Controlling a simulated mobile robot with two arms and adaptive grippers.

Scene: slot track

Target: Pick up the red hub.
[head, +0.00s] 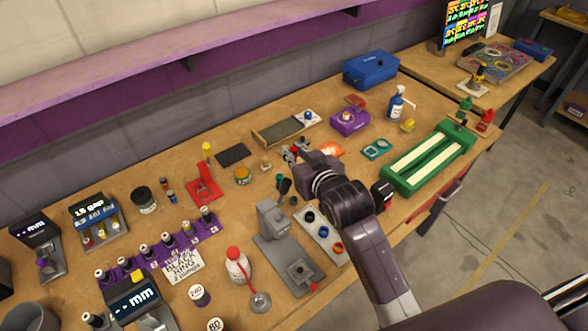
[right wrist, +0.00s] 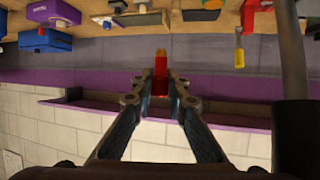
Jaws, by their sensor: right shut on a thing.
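My right gripper (head: 294,154) is above the middle of the workbench in the head view, its fingers turned toward the back wall. In the right wrist view the right gripper (right wrist: 161,88) is shut on a small red part with an orange top, which looks like the red hub (right wrist: 160,72). The hub stands out between the fingertips, clear of the bench. My left gripper is not in view.
The workbench (head: 128,185) is crowded. A grey fixture (head: 275,222) and a white tray of rings (head: 322,232) stand below the gripper. A red stand (head: 203,190) is to the left, a green slotted track (head: 430,160) to the right. A purple shelf (head: 190,55) runs along the wall.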

